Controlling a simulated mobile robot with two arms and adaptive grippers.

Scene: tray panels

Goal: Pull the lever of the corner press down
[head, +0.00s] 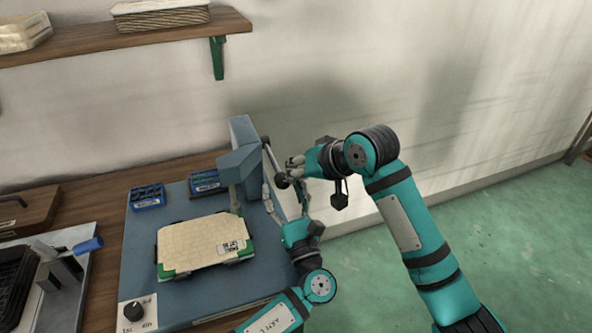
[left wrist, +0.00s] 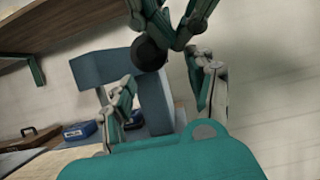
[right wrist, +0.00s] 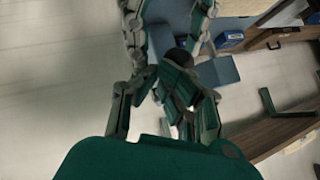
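The corner press (head: 238,160) is a blue-grey post and head at the back right of a blue base plate (head: 180,300). Its grey lever rod ends in a dark round knob (head: 283,181), also seen in the left wrist view (left wrist: 148,53). My right gripper (head: 292,168) is at the knob from the right; whether its fingers are closed on it is unclear. My left gripper (head: 287,203) is below the knob, with its fingers apart and nothing between them; they stand wide apart in the left wrist view (left wrist: 165,85). A cream panel (head: 205,242) with green corners lies on the base.
Two blue bins (head: 148,196) (head: 206,182) stand at the back of the base. A device with a blue handle (head: 88,245) stands left. A wooden shelf (head: 120,42) hangs above. Floor right of the bench is clear.

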